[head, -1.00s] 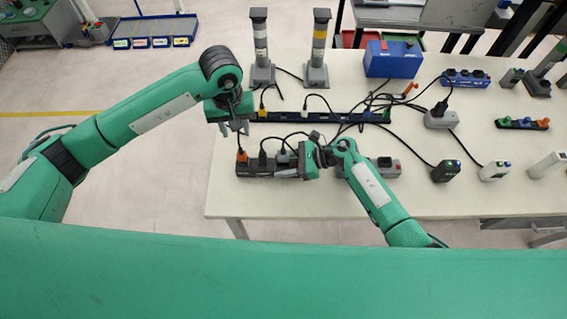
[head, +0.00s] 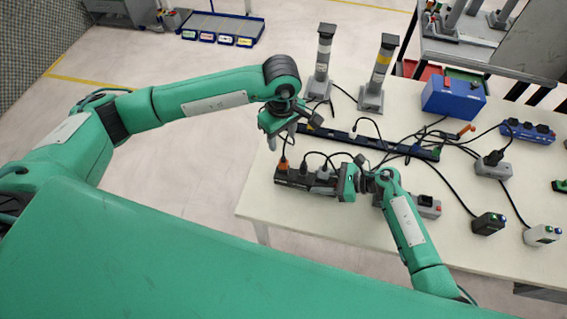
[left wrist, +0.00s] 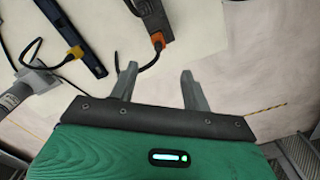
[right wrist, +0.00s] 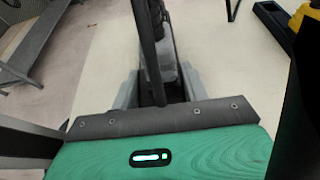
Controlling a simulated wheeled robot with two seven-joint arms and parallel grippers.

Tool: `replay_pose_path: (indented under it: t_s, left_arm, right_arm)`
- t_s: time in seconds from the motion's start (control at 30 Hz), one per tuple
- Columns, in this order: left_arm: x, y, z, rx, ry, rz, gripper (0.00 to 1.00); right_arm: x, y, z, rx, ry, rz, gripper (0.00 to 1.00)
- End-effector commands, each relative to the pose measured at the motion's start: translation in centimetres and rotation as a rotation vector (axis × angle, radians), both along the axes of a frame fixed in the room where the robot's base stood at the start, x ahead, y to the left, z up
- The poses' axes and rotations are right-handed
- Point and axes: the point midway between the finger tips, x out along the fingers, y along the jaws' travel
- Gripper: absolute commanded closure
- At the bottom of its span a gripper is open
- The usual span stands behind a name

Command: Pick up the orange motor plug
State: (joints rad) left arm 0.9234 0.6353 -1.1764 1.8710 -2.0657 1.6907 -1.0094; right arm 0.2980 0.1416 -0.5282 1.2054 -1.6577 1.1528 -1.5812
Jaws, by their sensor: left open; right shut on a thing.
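The orange motor plug (head: 283,164) stands in the left end of a dark power strip (head: 297,178), with a black cable rising from it. It also shows in the left wrist view (left wrist: 157,40), beyond the fingertips, its cable curving toward the left finger. My left gripper (head: 283,138) is open and empty, just behind the plug in the head view and apart from it.
A second, long dark strip (head: 345,136) with cables lies behind. Two grey posts (head: 322,62) and a blue box (head: 453,99) stand farther back. A grey plug (head: 323,172) and a black plug sit in the held strip. The table front left is clear.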

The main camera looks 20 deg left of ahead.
Motion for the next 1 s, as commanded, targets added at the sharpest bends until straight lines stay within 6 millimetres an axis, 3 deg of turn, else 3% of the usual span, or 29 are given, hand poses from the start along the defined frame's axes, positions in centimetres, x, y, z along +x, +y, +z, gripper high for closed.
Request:
replay_pose_path:
  t_s: [0.3, 0.57, 0.83, 1.0]
  left_arm:
    - [-0.1, -0.1, -5.3, 0.0, 0.004, 0.002, 0.52]
    - [0.0, -0.1, -6.9, 0.0, 0.002, 0.001, 0.52]
    - [0.2, -0.3, -10.7, 0.001, 0.004, 0.001, 0.52]
    - [0.2, -0.3, -11.3, 0.001, 0.001, 0.0, 0.52]
  right_arm:
    - [0.0, 0.0, 0.0, 0.0, 0.0, 0.0, 0.83]
    - [0.0, 0.0, 0.0, 0.0, 0.0, 0.0, 0.83]
    - [0.0, 0.0, 0.0, 0.0, 0.0, 0.0, 0.83]
    - [0.0, 0.0, 0.0, 0.001, 0.0, 0.0, 0.83]
